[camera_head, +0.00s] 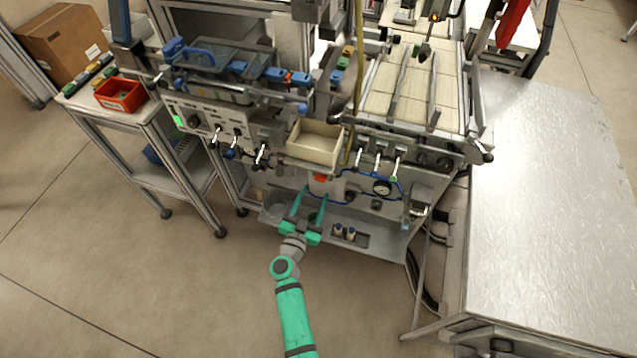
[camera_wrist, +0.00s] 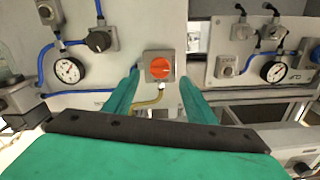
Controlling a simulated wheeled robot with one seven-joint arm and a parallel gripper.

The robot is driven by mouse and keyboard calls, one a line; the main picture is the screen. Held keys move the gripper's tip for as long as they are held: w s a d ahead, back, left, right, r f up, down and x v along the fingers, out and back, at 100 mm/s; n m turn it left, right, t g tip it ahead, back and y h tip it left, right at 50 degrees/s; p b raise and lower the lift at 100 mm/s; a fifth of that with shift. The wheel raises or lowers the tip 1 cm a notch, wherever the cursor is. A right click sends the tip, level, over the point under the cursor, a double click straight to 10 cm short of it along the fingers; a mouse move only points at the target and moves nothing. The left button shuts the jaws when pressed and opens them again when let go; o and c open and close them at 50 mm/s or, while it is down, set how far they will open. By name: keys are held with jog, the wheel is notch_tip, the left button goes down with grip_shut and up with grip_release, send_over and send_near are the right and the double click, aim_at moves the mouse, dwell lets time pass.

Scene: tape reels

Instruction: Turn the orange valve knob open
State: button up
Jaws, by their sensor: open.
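The orange valve knob (camera_wrist: 160,68) is round and sits on a grey square plate on the machine's front panel (camera_wrist: 137,40). In the wrist view it lies between and ahead of my two green fingers, apart from them as far as I can see. My gripper (camera_wrist: 160,84) is open and empty. In the head view my gripper (camera_head: 310,192) reaches toward the lower front of the machine, and an orange spot (camera_head: 321,178) shows just above its fingertips, below the beige bin.
Pressure gauges (camera_wrist: 68,70) (camera_wrist: 274,72) with blue hoses sit on both sides of the knob. A dark knob (camera_wrist: 99,41) is to its left. A beige bin (camera_head: 316,157) juts out above. A metal table (camera_head: 560,200) stands at right.

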aim_at(320, 181)
jog(key=shift+x, duration=3.05)
jog(key=shift+w, duration=0.15)
jog(key=c, duration=0.7)
jog(key=shift+d, duration=0.1)
jog(key=c, duration=0.3)
jog(key=shift+c, duration=0.2)
